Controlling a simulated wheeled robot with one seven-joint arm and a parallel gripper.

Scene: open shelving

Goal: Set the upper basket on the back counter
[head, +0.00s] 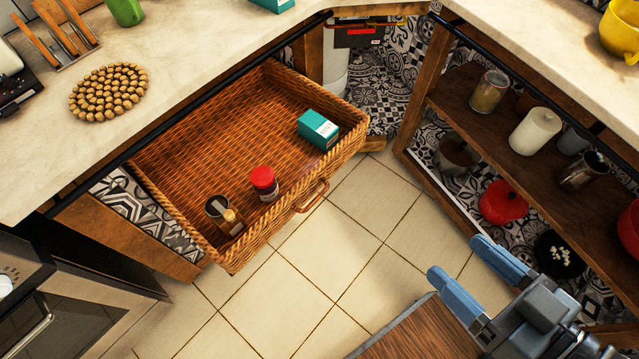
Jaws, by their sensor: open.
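A wicker basket (190,138) is pulled out like a drawer from under the left counter. It holds a teal box (318,130), a red-capped jar (264,184), and a small bottle with a dark round item (224,214) near its front left corner. A small handle (312,197) is on its front side. My gripper (460,262) is at the lower right, open and empty, with blue fingers, well apart from the basket. A light stone counter (190,60) runs along the back left. I cannot tell whether another basket sits below this one.
A wooden bead trivet (108,92), a green cup (125,10) and a wooden rack (60,35) stand on the left counter. An oven (70,300) is at lower left. Open shelves (465,95) with jars and a red pot (503,203) are at right. Tiled floor (320,250) is clear between.

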